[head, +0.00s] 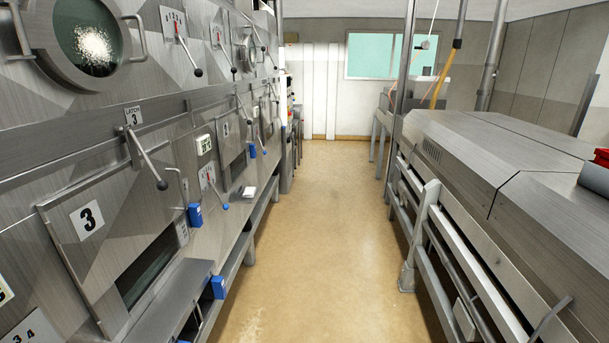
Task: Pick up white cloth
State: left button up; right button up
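A small white item (249,191), which looks like a folded white cloth, lies on the sloped steel ledge of the left machine, near a blue-tipped lever. It is small in the view, so its exact shape and material are hard to tell. Neither of my grippers shows in the head view.
A steel machine (85,215) with levers, blue handles and a round window lines the left side. A long steel housing (500,150) on a frame lines the right, with a red item (602,156) at its edge. The tan floor (310,230) between them is clear.

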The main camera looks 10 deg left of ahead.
aim_at(249, 192)
jog(key=i+u, duration=0.1)
jog(key=i, duration=1.05)
jog(key=i+u, duration=0.15)
jog(key=i, duration=0.95)
jog(key=i+l+u, duration=0.15)
jog(key=i+u, duration=0.25)
jog(key=i+l+u, duration=0.25)
jog(key=i+u, duration=0.15)
jog(key=i+l+u, duration=1)
jog(key=l, duration=0.25)
jog(key=k, duration=0.1)
